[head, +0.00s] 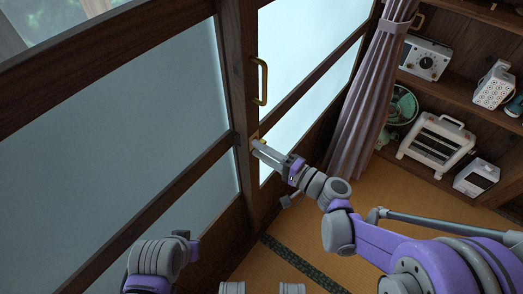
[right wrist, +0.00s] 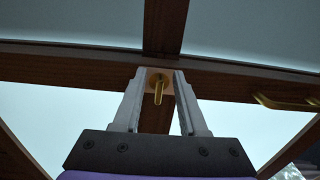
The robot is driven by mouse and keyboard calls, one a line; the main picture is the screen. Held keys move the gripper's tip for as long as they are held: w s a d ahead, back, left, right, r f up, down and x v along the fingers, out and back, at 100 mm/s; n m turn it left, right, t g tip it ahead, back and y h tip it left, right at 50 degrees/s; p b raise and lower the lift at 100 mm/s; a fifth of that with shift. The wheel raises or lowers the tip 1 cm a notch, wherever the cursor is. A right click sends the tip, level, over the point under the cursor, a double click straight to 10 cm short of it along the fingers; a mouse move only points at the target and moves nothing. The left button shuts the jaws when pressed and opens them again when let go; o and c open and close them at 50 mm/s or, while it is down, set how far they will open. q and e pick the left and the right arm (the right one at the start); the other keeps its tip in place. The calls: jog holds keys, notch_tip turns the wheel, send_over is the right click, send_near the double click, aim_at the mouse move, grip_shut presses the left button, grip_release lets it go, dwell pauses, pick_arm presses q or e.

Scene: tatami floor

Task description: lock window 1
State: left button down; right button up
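The window (head: 130,115) has dark wooden frames and pale panes. A small brass lock (head: 258,140) sits on the middle upright, below a brass pull handle (head: 262,82). In the right wrist view the lock (right wrist: 158,88) is a round plate with a short knob between the fingers. My right gripper (head: 258,150) is at the lock, and in the right wrist view its fingers (right wrist: 157,85) stand apart on either side of it. I cannot tell whether they touch it. My left arm (head: 160,262) shows at the bottom, with its gripper fingers not visible.
A gathered mauve curtain (head: 370,100) hangs right of the window. Shelves at the right hold a radio (head: 425,59), a green fan (head: 400,105) and a white heater (head: 436,145). Tatami floor (head: 270,265) lies below. The brass handle (right wrist: 285,102) also shows in the right wrist view.

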jog(key=v, duration=1)
jog(key=shift+s+d, duration=0.25)
jog(key=shift+d, duration=0.05)
